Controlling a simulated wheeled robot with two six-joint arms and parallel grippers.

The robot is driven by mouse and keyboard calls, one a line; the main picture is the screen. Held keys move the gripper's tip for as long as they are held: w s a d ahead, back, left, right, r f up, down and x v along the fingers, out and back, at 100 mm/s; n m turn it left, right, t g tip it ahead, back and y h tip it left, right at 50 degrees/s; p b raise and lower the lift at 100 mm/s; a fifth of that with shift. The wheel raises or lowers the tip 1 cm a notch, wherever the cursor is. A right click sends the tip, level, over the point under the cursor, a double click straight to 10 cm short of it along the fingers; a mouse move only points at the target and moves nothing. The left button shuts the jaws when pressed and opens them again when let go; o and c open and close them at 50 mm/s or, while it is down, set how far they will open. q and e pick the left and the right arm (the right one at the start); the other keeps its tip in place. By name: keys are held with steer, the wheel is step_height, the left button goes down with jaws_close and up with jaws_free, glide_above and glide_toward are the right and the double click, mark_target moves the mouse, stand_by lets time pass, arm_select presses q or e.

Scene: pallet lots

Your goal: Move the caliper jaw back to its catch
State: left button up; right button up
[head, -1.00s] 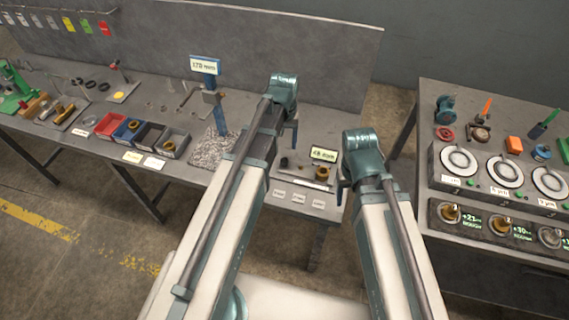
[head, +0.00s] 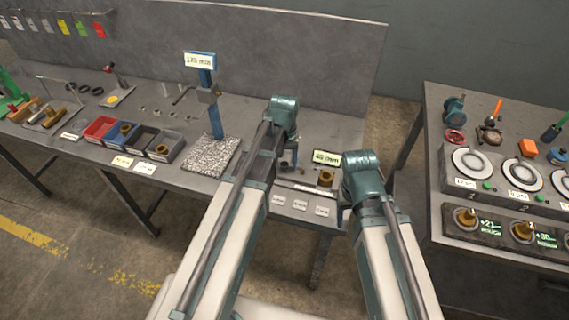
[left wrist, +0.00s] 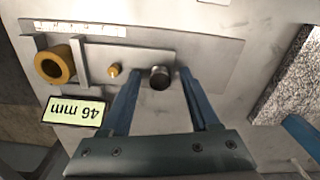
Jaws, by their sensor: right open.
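The caliper (left wrist: 215,62) is a grey plate with a printed scale, a fixed jaw at the left end and a sliding jaw (left wrist: 83,62). A brass ring (left wrist: 54,65) lies between the jaws and also shows in the head view (head: 326,178). The jaw's bar carries a small brass pin (left wrist: 114,71) and a dark round knob (left wrist: 160,77). I cannot tell which part is the catch. My left gripper (left wrist: 160,88) is open, its fingers on either side of the knob with gaps visible. My right gripper (head: 345,205) is right of the caliper, its fingers mostly hidden.
A display (left wrist: 76,112) reads 46 mm beside the caliper. A blue height stand (head: 215,110) on a speckled granite plate (head: 210,158) stands to the left. Several bins (head: 165,147) lie further left. A second bench (head: 445,90) with dials is at right.

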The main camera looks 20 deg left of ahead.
arm_select(q)
jaws_close()
steer(key=shift+a, duration=0.1)
stand_by(1.2)
